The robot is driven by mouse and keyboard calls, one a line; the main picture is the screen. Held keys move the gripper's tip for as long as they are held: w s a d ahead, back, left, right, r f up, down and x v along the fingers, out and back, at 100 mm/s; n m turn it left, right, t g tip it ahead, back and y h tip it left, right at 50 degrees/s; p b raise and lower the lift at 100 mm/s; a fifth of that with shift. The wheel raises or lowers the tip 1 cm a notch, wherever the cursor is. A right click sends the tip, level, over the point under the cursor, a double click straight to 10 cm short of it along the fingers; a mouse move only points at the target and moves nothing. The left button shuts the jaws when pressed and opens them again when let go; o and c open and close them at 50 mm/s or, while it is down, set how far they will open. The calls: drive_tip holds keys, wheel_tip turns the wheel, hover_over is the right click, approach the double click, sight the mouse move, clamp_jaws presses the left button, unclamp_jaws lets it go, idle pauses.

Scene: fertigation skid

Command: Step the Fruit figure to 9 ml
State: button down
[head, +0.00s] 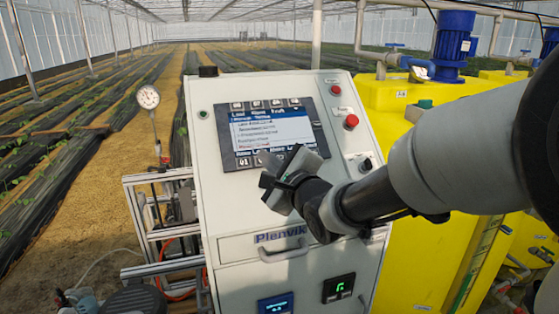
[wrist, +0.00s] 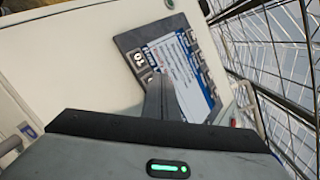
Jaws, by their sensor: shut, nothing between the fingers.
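The control screen (head: 272,126) is set in the sloped white panel of the cabinet. It shows a dark header, a white list of text lines and buttons along its top and bottom edges. The text is too small to read surely, so I cannot pick out the Fruit figure. My gripper (head: 294,160) is shut and empty in front of the screen's lower right part, hiding some of its bottom edge. In the wrist view the screen (wrist: 182,62) appears tilted, and the shut fingers (wrist: 163,98) overlap its lower edge. I cannot tell whether they touch it.
A red button (head: 351,121) and a dark knob (head: 366,164) sit right of the screen. A drawer handle (head: 283,252) is below it. A gauge (head: 148,97) stands left of the white cabinet (head: 225,215). Yellow tanks (head: 395,95) stand at the right.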

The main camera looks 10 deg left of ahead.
idle(0.6)
drive_tip(key=shift+s+d+r+p, duration=0.25)
drive_tip(key=shift+s+r+p, duration=0.15)
drive_tip(key=shift+r+p, duration=0.1)
drive_tip(key=s+r+p, duration=0.1)
drive_tip(key=s+d+r+p, duration=0.1)
drive_tip(key=r+p, duration=0.1)
drive_tip(key=shift+s+d+r+p, duration=0.25)
drive_tip(key=shift+s+d+p, duration=0.15)
idle(3.3)
